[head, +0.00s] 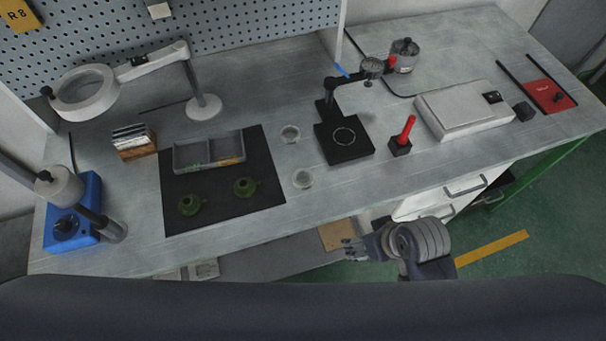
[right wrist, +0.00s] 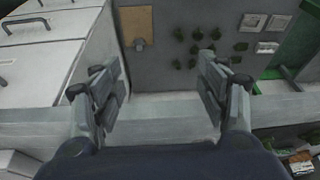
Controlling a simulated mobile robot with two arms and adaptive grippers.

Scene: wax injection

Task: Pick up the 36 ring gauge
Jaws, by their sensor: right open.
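No marking "36" can be read in either view. A thin pale ring (head: 344,136) lies on the black platform of a dial-gauge stand (head: 347,152) on the bench. Two small clear round pieces, one farther back (head: 290,133) and one nearer (head: 302,178), lie left of the stand; I cannot tell which is the 36 ring gauge. My right gripper (head: 352,246) is in front of the bench edge, apart from all these. In the right wrist view its fingers (right wrist: 160,92) are spread with nothing between them. My left gripper is not seen.
A black mat (head: 215,217) holds a grey divided tray (head: 208,168) and two green pieces. A red-handled tool (head: 405,134) and a pale box (head: 465,111) stand right of the gauge stand. A magnifier lamp (head: 84,92) and blue device (head: 72,222) are at left.

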